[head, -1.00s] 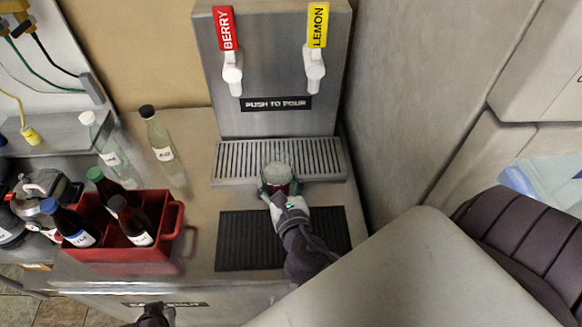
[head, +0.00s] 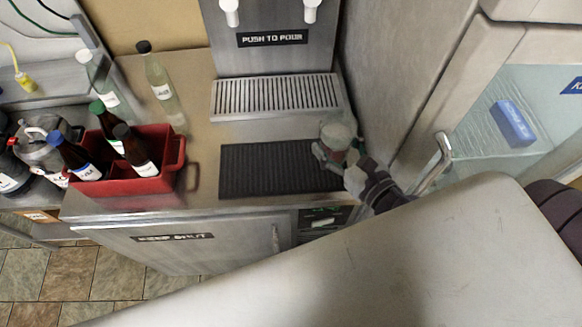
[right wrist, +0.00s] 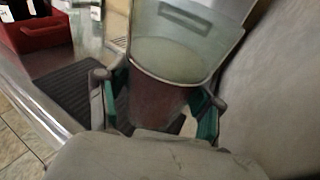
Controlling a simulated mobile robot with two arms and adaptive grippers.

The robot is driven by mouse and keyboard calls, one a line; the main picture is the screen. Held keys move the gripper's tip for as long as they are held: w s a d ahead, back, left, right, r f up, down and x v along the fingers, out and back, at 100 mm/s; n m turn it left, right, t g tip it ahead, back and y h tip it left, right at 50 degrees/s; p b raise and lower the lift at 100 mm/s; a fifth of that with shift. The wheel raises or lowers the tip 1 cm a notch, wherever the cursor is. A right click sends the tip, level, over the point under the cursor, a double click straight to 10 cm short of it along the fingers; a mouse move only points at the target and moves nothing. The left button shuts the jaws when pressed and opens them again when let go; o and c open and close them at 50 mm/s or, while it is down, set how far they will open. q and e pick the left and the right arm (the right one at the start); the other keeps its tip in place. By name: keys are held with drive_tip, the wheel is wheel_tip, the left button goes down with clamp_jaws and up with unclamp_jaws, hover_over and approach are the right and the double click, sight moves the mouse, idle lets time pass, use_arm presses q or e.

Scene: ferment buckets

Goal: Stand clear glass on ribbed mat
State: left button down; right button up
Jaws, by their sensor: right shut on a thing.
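The clear glass (head: 337,132) is upright in my right gripper (head: 341,157), at the right end of the black ribbed mat (head: 270,168). Its lower part looks reddish brown. In the right wrist view the glass (right wrist: 178,65) sits between the green-padded fingers of my right gripper (right wrist: 165,100), with the mat (right wrist: 70,88) beyond and below it to the left. I cannot tell whether the glass base touches the mat or is held above it. My left gripper is out of view.
The dispenser's grated drip tray (head: 275,96) is behind the mat. A red crate (head: 165,187) with several bottles stands to the left, with two clear bottles behind it. A grey wall (head: 400,70) rises close on the right. The mat's left and middle are bare.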

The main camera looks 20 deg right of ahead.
drive_tip(key=shift+a, duration=0.15)
drive_tip(key=w+a+f, duration=0.2)
drive_tip(key=w+a+f+p, duration=0.1)
drive_tip(key=w+a+f, duration=0.1)
drive_tip(key=w+a, duration=0.1)
drive_tip(key=w+a+f, duration=0.2)
drive_tip(key=a, duration=0.1)
drive_tip(key=shift+w+a+f, duration=0.15)
drive_tip(key=shift+w+f, duration=0.25)
drive_tip(key=shift+f+b, duration=0.65)
drive_tip(key=shift+f, duration=1.4)
drive_tip(key=shift+f, duration=0.25)
drive_tip(key=o, duration=1.3)
drive_tip(key=shift+r, duration=0.15)
